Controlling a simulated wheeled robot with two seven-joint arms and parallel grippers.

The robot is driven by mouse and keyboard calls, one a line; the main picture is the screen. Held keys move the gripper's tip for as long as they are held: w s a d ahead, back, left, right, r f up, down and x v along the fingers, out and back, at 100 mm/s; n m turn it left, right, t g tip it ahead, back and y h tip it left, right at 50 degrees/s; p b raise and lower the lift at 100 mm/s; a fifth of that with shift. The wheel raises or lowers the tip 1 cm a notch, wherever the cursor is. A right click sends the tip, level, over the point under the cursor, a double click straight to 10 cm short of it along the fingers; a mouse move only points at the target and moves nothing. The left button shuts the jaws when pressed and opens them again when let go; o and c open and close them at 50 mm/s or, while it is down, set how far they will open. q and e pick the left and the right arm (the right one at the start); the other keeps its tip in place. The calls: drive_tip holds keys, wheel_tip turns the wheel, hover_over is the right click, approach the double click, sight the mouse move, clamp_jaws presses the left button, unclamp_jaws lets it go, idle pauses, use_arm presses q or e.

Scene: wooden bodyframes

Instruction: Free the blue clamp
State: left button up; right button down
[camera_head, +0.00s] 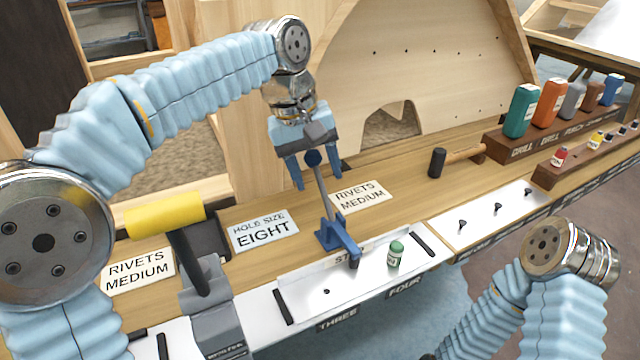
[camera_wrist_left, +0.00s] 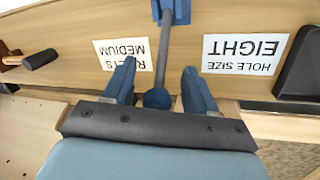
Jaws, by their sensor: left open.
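The blue clamp (camera_head: 338,238) sits at the back edge of a white tray (camera_head: 300,297) on the wooden bench. Its dark foot rests over the tray. A grey lever rises from it, tilted up and left, to a round dark blue knob (camera_head: 313,158). My left gripper (camera_head: 316,184) is open above the clamp, its fingers on either side of the lever near the knob. In the left wrist view, the knob (camera_wrist_left: 157,98) is between the open fingers (camera_wrist_left: 159,68), with visible gaps; the clamp body (camera_wrist_left: 172,12) is partly cut off at the top. My right gripper is out of view.
A green-capped bottle (camera_head: 396,254) stands on the tray, right of the clamp. A yellow-handled tool (camera_head: 165,214) stands at left. Label cards (camera_head: 263,231) lie flat. A mallet (camera_head: 438,162) and racks of bottles (camera_head: 522,110) are at right. A curved wooden panel (camera_head: 420,60) rises behind.

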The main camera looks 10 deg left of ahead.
use_arm(q)
drive_tip(key=shift+x, duration=1.25)
clamp_jaws()
